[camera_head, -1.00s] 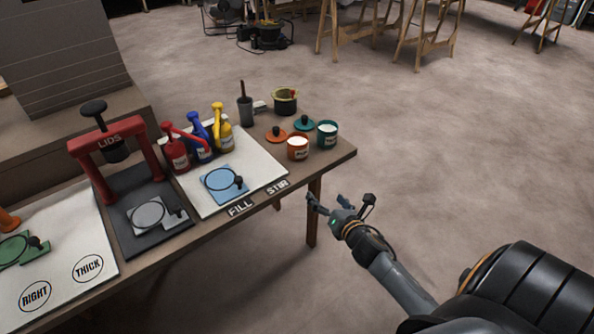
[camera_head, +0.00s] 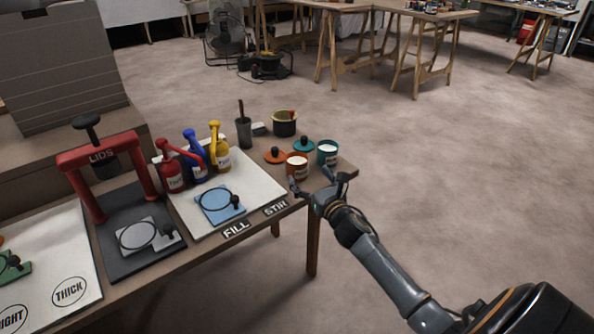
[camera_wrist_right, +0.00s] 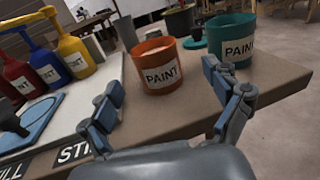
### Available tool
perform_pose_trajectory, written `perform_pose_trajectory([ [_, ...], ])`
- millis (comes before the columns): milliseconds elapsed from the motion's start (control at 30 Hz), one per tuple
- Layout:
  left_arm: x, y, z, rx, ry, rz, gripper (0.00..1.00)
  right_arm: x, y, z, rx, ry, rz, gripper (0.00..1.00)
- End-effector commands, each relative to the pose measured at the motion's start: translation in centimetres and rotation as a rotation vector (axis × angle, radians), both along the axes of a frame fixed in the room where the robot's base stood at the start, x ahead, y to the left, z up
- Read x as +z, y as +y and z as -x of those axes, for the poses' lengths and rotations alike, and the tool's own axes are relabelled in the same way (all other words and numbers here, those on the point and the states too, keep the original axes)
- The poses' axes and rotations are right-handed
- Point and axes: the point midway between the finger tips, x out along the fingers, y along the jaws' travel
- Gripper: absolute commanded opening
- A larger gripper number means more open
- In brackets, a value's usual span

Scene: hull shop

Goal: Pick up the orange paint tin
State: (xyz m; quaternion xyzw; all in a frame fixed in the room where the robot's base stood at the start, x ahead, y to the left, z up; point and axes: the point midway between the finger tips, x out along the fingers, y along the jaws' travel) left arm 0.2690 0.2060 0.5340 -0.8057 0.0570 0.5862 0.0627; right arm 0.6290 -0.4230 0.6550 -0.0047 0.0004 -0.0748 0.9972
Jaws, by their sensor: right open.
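The orange paint tin (camera_head: 297,166) stands upright and open near the right end of the table, with pale paint inside. In the right wrist view the orange tin (camera_wrist_right: 158,66) shows its PAINT label, ahead of and between the open fingers. My right gripper (camera_head: 311,187) is open and empty at the table's front edge, just short of the tin; its fingers also show in the right wrist view (camera_wrist_right: 170,100). A teal paint tin (camera_head: 328,153) stands right behind the orange one. An orange lid (camera_head: 275,155) lies left of the orange tin. My left gripper is out of view.
A teal lid (camera_head: 304,145) lies behind the tins. Red (camera_head: 172,172), blue (camera_head: 196,162) and yellow (camera_head: 220,152) pump bottles stand to the left on a white board (camera_head: 262,188). A dark cup (camera_head: 243,133) and a pot (camera_head: 284,123) stand behind. The floor right of the table is open.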

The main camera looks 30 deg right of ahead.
Motion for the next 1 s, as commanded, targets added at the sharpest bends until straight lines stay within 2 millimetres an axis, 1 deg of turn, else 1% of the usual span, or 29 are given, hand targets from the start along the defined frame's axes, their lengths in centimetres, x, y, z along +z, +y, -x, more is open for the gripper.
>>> perform_pose_trajectory([
  [100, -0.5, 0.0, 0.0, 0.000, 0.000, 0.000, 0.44, 0.2, 0.1, -1.9, 0.000, -0.003, -0.002, 0.89],
  [200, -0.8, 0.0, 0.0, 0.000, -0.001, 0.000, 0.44, 0.2, 0.0, -3.3, -0.001, -0.002, -0.002, 0.89],
  [300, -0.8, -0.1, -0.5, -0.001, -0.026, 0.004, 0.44, 0.2, -0.1, -4.3, 0.000, -0.001, -0.001, 0.89],
  [400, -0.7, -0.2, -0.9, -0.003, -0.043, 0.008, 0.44, 0.3, -0.1, -4.7, 0.001, -0.001, -0.001, 0.89],
  [600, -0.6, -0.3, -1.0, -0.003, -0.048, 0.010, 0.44, 0.3, -0.1, -4.7, 0.001, 0.000, -0.001, 0.89],
  [667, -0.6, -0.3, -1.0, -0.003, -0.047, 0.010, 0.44, 0.3, -0.1, -4.7, 0.001, 0.000, -0.001, 0.77],
  [700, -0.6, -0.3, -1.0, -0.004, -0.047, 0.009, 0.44, 0.3, -0.1, -4.7, 0.001, 0.000, -0.001, 0.69],
  [767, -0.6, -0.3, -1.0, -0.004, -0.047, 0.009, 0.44, 0.3, -0.1, -4.7, 0.000, 0.000, -0.001, 0.57],
  [800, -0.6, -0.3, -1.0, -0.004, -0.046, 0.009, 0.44, 0.3, -0.1, -4.7, 0.000, 0.000, -0.001, 0.48],
  [867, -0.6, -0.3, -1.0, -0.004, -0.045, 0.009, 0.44, 0.3, -0.1, -4.7, 0.001, 0.000, -0.001, 0.36],
  [933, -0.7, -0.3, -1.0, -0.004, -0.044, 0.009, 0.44, 0.3, -0.1, -4.7, 0.000, 0.000, -0.001, 0.22],
  [1000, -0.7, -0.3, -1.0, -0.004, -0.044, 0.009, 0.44, 0.4, -0.1, -4.7, 0.001, -0.003, -0.001, 0.20],
])
